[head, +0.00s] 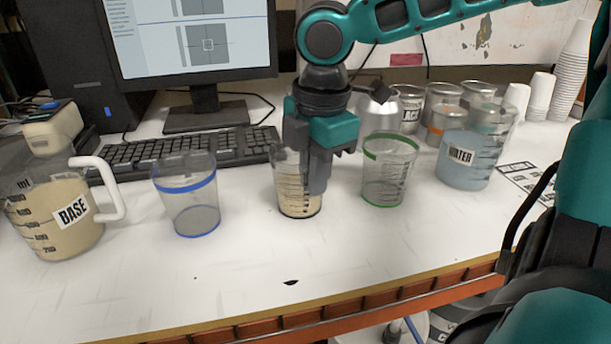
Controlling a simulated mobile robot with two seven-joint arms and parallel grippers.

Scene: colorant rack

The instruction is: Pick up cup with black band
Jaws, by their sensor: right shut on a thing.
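The clear cup (296,200) stands upright on the white table near the middle, with dark marks on its side, a dark line at its base and some cream-coloured content low inside. Its upper part is largely hidden by my right gripper (305,172), so a black band at the rim cannot be made out. My right gripper points down from above and is shut on this cup. A blue-banded cup (190,205) stands to its left and a green-banded cup (388,180) to its right, both apart from the gripper. My left gripper is out of view.
A BASE pitcher (48,228) stands at the left and a WATER pitcher (465,165) at the right. A keyboard (150,155) and monitor (190,40) are behind. Metal cans (408,105) and stacked white cups (571,65) stand back right.

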